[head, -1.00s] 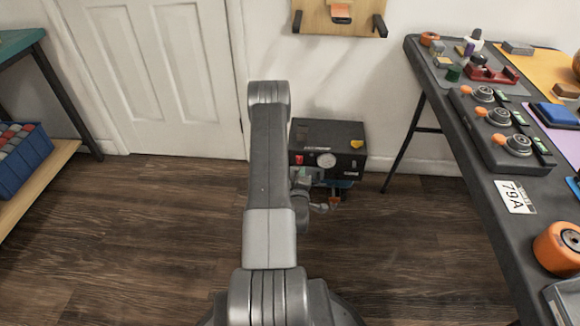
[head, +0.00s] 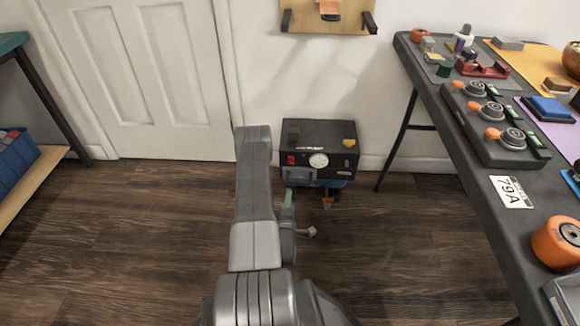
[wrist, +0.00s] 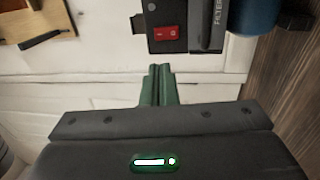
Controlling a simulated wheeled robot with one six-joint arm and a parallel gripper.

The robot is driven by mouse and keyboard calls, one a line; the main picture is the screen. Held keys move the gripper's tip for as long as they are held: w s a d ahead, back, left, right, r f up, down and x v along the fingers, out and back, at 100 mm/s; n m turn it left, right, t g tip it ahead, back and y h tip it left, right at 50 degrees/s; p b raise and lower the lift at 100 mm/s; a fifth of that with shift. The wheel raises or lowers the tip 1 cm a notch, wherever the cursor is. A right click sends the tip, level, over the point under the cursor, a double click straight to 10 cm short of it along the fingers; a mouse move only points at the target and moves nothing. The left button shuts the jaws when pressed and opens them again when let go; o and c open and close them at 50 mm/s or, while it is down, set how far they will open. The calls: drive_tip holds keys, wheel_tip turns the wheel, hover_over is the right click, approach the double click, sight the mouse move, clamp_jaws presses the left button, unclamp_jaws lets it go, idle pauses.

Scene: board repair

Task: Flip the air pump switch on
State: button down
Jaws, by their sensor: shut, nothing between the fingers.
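The air pump (head: 330,172) is a black box with a round white gauge, standing on the floor against the wall. Its red rocker switch (head: 291,160) is at the left of its front face. In the wrist view the red switch (wrist: 168,33) shows white marks, and I cannot tell which side is pressed. My gripper (wrist: 160,67) has green fingers shut together with nothing between them. The fingertips point toward the switch panel and appear just short of it, apart from the switch. In the head view my gripper (head: 289,193) is low in front of the pump.
A black workbench (head: 465,205) with tools and parts stands at right. A wooden wall board (head: 328,14) hangs above the pump. A shelf with a blue bin (head: 14,168) is at far left. The wood floor around the pump is clear.

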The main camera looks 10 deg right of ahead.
sight(291, 159)
drive_tip(key=b+x, duration=0.4)
drive_tip(key=x, duration=1)
drive_tip(key=shift+b, duration=0.3)
drive_tip(key=shift+r, duration=0.1)
